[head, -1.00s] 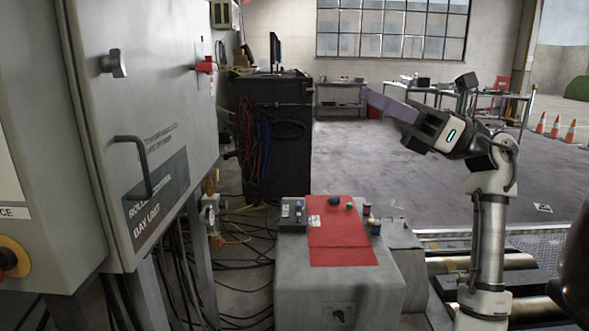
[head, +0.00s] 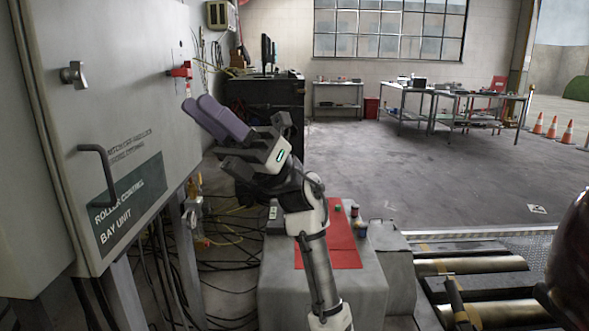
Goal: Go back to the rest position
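My gripper (head: 198,103) is raised at left of centre in the head view. It points up and to the left, toward the grey control cabinet. Its two purple fingers lie side by side and overlap in this view, so I cannot tell whether there is a gap between them. I see nothing held at the fingertips. My arm rises from the bottom of the picture and hides part of the grey box behind it.
The grey cabinet (head: 120,140) with a red switch (head: 180,70) and handle fills the left. A grey box (head: 365,295) with a red mat (head: 345,258) stands behind my arm. Cables lie on the floor. Rollers (head: 470,264) are at right. Open floor lies beyond.

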